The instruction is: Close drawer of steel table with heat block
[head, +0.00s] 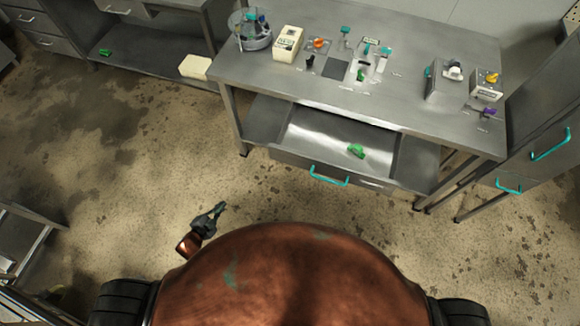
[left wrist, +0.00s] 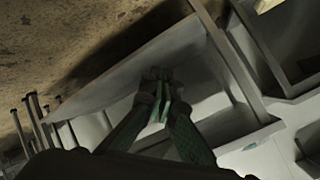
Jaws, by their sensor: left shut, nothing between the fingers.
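The steel table (head: 300,80) stands ahead of me. Its drawer (head: 300,148) is pulled out toward me, with a teal handle (head: 329,176) on its front. A green object (head: 356,150) lies inside the drawer. My left gripper (head: 219,209) is shut and empty, over the floor to the left of the drawer and apart from the handle. In the left wrist view its fingers (left wrist: 160,88) are together in front of a grey steel surface. The handle cannot be made out there. My right gripper is not in view.
The tabletop holds a round rack (head: 251,36), a cream box (head: 287,43) and a grey block (head: 446,80). A cabinet with teal handles (head: 550,143) stands at the right. Another steel bench (head: 150,40) is at the upper left. The floor between me and the drawer is clear.

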